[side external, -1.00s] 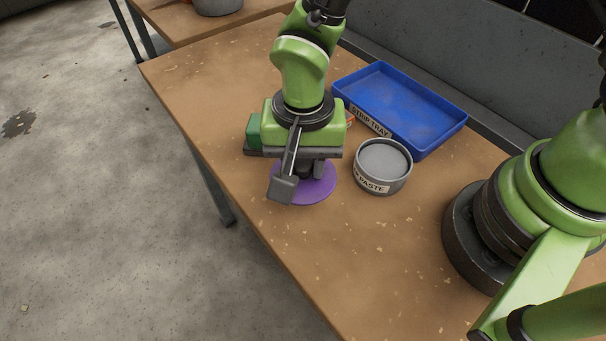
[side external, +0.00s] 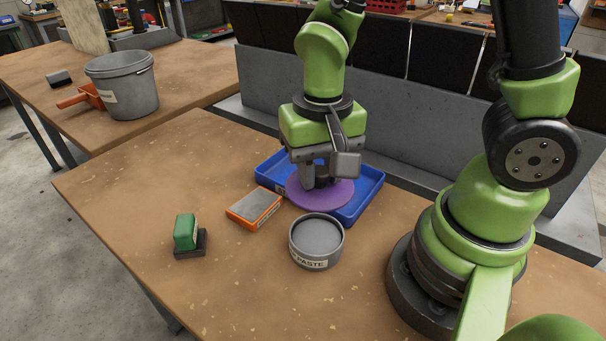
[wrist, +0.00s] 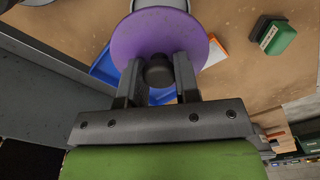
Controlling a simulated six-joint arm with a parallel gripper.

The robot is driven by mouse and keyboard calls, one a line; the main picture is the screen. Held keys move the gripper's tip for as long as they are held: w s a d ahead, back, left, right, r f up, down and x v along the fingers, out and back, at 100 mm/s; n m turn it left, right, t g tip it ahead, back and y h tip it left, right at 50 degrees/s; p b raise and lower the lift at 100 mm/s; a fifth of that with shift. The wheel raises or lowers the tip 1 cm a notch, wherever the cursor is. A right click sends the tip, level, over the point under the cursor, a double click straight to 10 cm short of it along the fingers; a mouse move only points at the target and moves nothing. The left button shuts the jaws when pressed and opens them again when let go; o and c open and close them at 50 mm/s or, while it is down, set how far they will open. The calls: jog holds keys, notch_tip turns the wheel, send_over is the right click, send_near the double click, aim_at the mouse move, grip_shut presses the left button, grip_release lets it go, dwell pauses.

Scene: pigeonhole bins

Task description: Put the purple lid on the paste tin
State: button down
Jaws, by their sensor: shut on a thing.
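The purple lid (side external: 335,195) is a flat disc with a dark knob. My gripper (side external: 319,178) is shut on the knob, which shows between the fingers in the wrist view (wrist: 158,73). The lid (wrist: 128,42) looks roughly level and is held above the table, in front of part of the blue tray. The paste tin (side external: 316,238) is a round grey open-topped tin labelled PASTE. It stands on the table nearer the side camera than the lid, and the lid does not cover its top. In the wrist view the lid hides most of the tin.
The blue tray (side external: 372,188) lies behind the tin. An orange and grey block (side external: 254,208) lies left of the tin, and a green block on a dark base (side external: 187,236) stands farther left. A grey bucket (side external: 124,88) is on another table. The front of the table is clear.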

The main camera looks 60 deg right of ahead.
jog(key=shift+f, duration=3.9)
jog(key=shift+f, duration=1.1)
jog(key=c, duration=1.2)
grip_release()
jog(key=shift+o, duration=0.6)
jog(key=o, duration=0.5)
jog(key=shift+r, duration=0.1)
jog(key=shift+r, duration=3.9)
